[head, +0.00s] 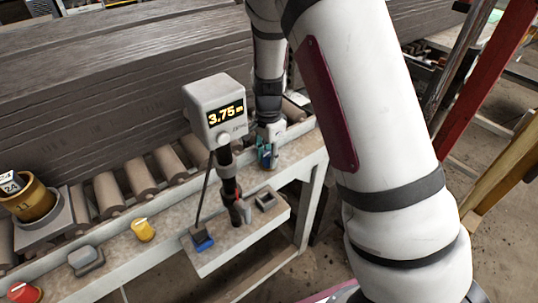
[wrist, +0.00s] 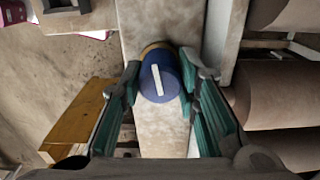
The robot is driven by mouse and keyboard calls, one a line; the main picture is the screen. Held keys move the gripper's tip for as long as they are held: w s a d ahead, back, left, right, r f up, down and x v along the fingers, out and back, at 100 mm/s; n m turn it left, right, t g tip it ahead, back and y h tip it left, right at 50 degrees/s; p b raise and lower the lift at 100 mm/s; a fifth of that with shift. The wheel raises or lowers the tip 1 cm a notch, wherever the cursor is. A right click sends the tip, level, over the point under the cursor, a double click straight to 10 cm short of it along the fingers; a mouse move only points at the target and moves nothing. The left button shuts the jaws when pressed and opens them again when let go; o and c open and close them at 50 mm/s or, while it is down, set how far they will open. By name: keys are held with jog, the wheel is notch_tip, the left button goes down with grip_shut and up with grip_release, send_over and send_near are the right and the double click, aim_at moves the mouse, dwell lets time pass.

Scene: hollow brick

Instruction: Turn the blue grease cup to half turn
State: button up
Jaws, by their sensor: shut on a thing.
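The blue grease cup (wrist: 151,86) is a round blue cap with a white bar on its face, seen in the wrist view. The bar runs almost straight up the picture, its top leaning slightly left. A tan ring shows at the cup's far edge. My gripper (wrist: 160,74) has its teal-padded fingers on both sides of the cup and is shut on it. In the head view my gripper (head: 267,156) is at the far end of the conveyor's side rail, and the fingers mostly hide the cup there.
A yellow knob (head: 143,229), a grey block (head: 86,259) and a red knob (head: 22,291) sit along the rail (head: 185,213). A grey display box (head: 214,110) reading 3.75 stands on a post beside my gripper. Rollers (head: 141,173) and a large brick slab (head: 90,95) lie behind.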

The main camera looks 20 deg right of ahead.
aim_at(269, 153)
jog(key=shift+r+m, duration=0.1)
jog(key=shift+m, duration=0.7)
jog(key=o, duration=0.9)
notch_tip(269, 153, up, 12)
dwell(0.4)
